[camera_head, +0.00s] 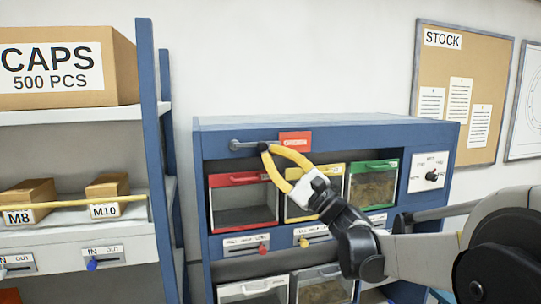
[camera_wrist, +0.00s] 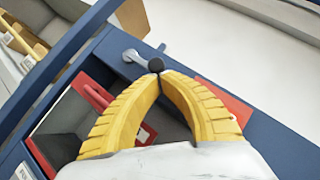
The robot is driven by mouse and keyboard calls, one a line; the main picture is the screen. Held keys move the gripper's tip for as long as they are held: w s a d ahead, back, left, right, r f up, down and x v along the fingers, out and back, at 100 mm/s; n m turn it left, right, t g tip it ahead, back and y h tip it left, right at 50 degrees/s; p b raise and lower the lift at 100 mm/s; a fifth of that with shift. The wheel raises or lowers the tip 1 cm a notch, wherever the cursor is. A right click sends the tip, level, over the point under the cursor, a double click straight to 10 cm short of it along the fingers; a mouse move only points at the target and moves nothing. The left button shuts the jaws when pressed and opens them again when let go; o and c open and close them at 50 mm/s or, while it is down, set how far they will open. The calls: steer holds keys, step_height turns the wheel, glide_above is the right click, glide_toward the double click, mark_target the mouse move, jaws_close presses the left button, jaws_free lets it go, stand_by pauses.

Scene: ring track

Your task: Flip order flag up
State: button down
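The order flag is a small red plate (camera_head: 296,141) with unreadable lettering on the top beam of the blue cabinet. It also shows in the wrist view (camera_wrist: 226,101), partly behind a finger. A grey lever (camera_head: 247,145) lies roughly level to its left; it shows in the wrist view too (camera_wrist: 134,56). A black knob (camera_wrist: 155,65) sits right at my fingertips. My gripper (camera_head: 265,149) has yellow fingers bowed apart in the middle, with the tips together; it fills the wrist view (camera_wrist: 158,76). I cannot tell whether the tips grip the knob or only touch it.
Below the beam are red (camera_head: 243,203), yellow (camera_head: 300,210) and green (camera_head: 373,187) framed bins. A rotary switch (camera_head: 432,176) is at the cabinet's right. A shelf post (camera_head: 156,150) stands close on the left. The wall above the cabinet is clear.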

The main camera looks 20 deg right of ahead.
mark_target(263, 142)
steer(key=shift+r+n+g+p, duration=0.35)
steer(key=shift+r+n+g, duration=0.05)
steer(key=shift+n, duration=0.2)
steer(key=shift+d+r+n+g+y+p, duration=0.1)
steer(key=shift+r+n+g+y+p, duration=0.2)
steer(key=shift+r+n+g+p, duration=0.7)
steer(key=shift+r+n+g, duration=0.3)
steer(key=shift+n+g, duration=0.1)
steer(key=shift+n, duration=0.5)
steer(key=shift+a+r+n+g+h+p, duration=0.2)
steer(key=shift+r+n+g+p, duration=0.4)
steer(key=shift+n, duration=0.15)
steer(key=shift+a+r+n+g+h+p, duration=0.2)
steer(key=shift+r+n+g+p, duration=0.4)
steer(key=shift+n, duration=0.15)
steer(key=shift+a+r, duration=0.35)
steer(key=shift+r, duration=0.2)
steer(key=shift+a+r+p, duration=0.3)
steer(key=shift+a+r, duration=0.1)
steer(key=shift+r, duration=0.2)
steer(key=shift+a+r, duration=0.7)
steer(key=shift+a, duration=0.2)
